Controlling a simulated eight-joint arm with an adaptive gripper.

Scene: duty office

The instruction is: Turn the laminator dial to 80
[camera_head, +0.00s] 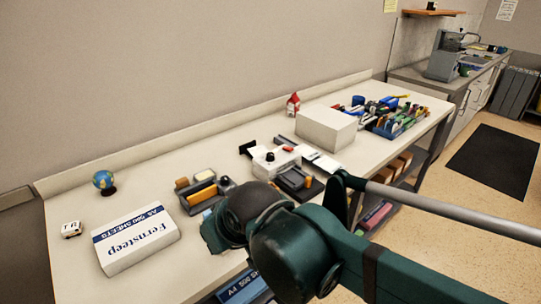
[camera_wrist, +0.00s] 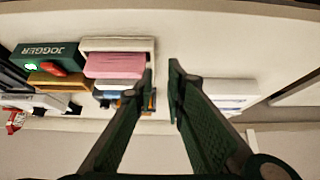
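A white device with a dark round knob on top (camera_head: 275,162), which looks like the laminator, stands mid-table in the head view. The knob's setting is too small to read. In the wrist view, a white box with small dark lettering (camera_wrist: 35,102) at the left edge may be the same device; its dial cannot be made out there. My gripper (camera_wrist: 161,72) is open, its two green fingers apart with nothing held. It is over the table between the pink stack and a white pack, away from the white device. In the head view, my arm hides the gripper.
A paper ream (camera_head: 137,238), globe (camera_head: 104,181) and small white block (camera_head: 71,229) are at the left. A plain white box (camera_head: 326,128) and pen-filled organiser (camera_head: 398,121) stand right. The wrist view shows a green jogger (camera_wrist: 48,53) and pink stack (camera_wrist: 114,65).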

